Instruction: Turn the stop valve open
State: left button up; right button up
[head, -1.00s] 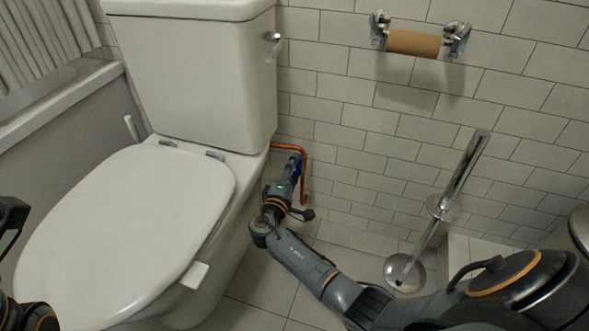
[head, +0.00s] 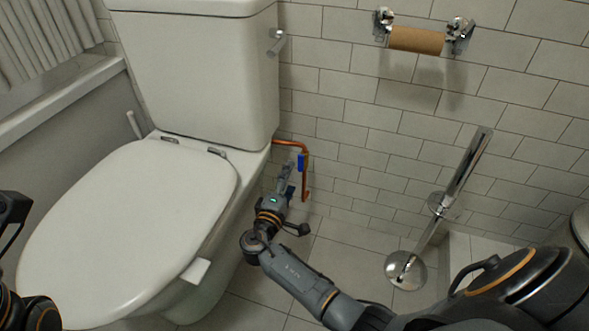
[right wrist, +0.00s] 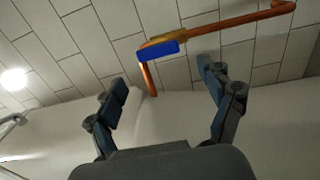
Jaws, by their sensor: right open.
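The stop valve is on a copper pipe (head: 305,180) low on the tiled wall, right of the toilet. Its blue handle (head: 300,162) shows just above my right gripper (head: 286,165). In the right wrist view the blue handle (right wrist: 158,51) lies along the brass valve body (right wrist: 170,39) on the copper pipe (right wrist: 235,22). My right gripper (right wrist: 162,80) is open and empty, its fingers spread apart, with the handle beyond and between the fingertips. They appear apart from it. At the left edge of the head view, part of my left arm shows; its fingers cannot be made out.
The white toilet (head: 125,220) stands close left of my right arm. A chrome brush stand (head: 437,212) is to the right on the floor. A toilet roll holder (head: 416,40) is higher on the wall. Bare floor tiles (head: 320,255) lie around my right forearm.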

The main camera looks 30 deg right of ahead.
jog(key=v, duration=0.6)
jog(key=shift+s+a, duration=0.15)
jog(key=shift+a, duration=0.05)
